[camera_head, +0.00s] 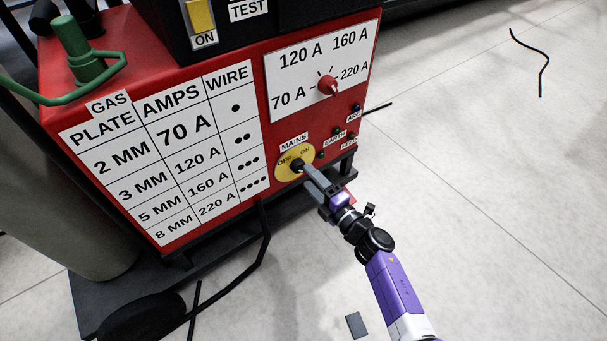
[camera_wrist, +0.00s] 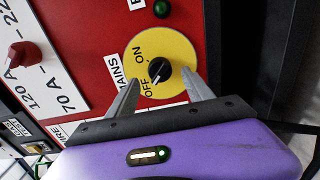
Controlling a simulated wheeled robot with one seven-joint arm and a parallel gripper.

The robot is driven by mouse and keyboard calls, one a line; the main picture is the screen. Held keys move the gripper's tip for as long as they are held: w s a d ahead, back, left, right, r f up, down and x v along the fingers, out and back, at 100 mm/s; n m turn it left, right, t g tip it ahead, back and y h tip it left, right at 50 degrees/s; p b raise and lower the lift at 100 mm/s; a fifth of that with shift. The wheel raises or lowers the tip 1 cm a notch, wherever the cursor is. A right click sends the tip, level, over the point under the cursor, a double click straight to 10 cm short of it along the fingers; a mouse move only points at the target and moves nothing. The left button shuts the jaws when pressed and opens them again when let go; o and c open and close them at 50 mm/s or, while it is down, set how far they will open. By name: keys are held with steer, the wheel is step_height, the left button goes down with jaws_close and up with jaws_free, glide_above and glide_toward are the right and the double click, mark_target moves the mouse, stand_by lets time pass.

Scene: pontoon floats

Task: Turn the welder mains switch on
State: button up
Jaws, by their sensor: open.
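The welder mains switch (camera_head: 296,164) is a black rotary knob on a round yellow plate, low on the red front panel, under a MAINS label. The wrist view shows the knob (camera_wrist: 160,69) close up, with ON and OFF printed on the yellow plate. Its pale mark seems to point toward OFF. My gripper (camera_wrist: 163,80) is open, with one finger to each side of the knob and the tips over the lower part of the plate. In the head view, my gripper (camera_head: 307,171) partly covers the knob. I cannot tell whether the fingers touch it.
A red current dial (camera_head: 327,86) sits above the switch. Small indicator lamps, one a green lamp (camera_wrist: 161,8), are near the plate. A gas cylinder (camera_head: 75,215) stands at left. A dark cable (camera_head: 262,235) hangs below the panel. The floor at right is mostly clear.

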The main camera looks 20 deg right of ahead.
mark_target(303, 171)
steer(key=shift+b+x, duration=0.65)
steer(key=shift+x, duration=1.4)
steer(key=shift+s, duration=0.1)
jaws_close()
